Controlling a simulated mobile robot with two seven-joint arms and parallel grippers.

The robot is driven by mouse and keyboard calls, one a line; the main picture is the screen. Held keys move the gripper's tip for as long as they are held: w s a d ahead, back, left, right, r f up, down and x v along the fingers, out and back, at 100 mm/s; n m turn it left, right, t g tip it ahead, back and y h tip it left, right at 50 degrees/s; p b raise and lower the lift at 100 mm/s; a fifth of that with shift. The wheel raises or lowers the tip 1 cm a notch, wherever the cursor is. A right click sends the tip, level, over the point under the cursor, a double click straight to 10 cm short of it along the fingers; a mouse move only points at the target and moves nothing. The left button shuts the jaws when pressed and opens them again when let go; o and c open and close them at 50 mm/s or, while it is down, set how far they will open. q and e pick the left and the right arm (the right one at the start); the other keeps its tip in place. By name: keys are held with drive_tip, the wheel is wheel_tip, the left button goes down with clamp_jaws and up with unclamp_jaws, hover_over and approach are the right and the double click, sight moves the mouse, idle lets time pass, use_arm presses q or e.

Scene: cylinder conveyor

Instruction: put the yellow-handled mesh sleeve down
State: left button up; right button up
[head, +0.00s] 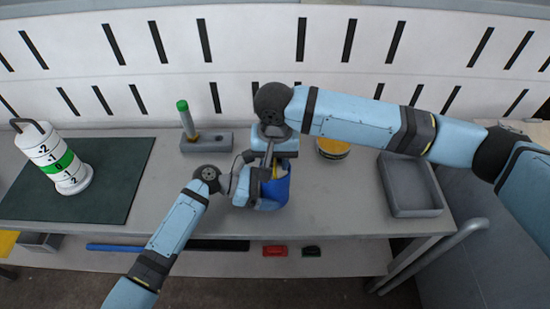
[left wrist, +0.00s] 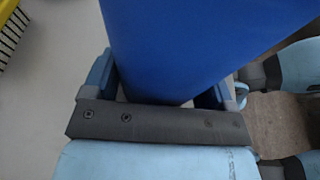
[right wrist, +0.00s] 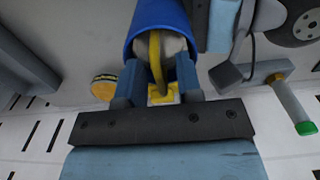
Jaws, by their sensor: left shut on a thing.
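The blue cylinder (head: 281,188) is above the middle of the table, tilted in the right wrist view (right wrist: 146,14). My left gripper (head: 262,188) is shut on its side, and the blue wall fills the space between the fingers in the left wrist view (left wrist: 180,50). A pale sleeve (right wrist: 172,45) with a yellow handle (right wrist: 155,62) sits inside the cylinder's open mouth. My right gripper (head: 275,160) is at that mouth from above. Its fingers (right wrist: 158,88) stand apart on either side of the yellow handle, with gaps visible. Most of the sleeve is hidden.
A round yellow-sided piece (head: 333,147) is on the table behind my right arm. A grey tray (head: 412,205) stands at the right. A grey block with a green-tipped rod (head: 186,120) is at the back. A numbered white cylinder (head: 62,165) stands on a dark green mat (head: 110,175).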

drive_tip(key=shift+r, duration=0.1)
wheel_tip(320, 180, up, 12)
idle(0.5)
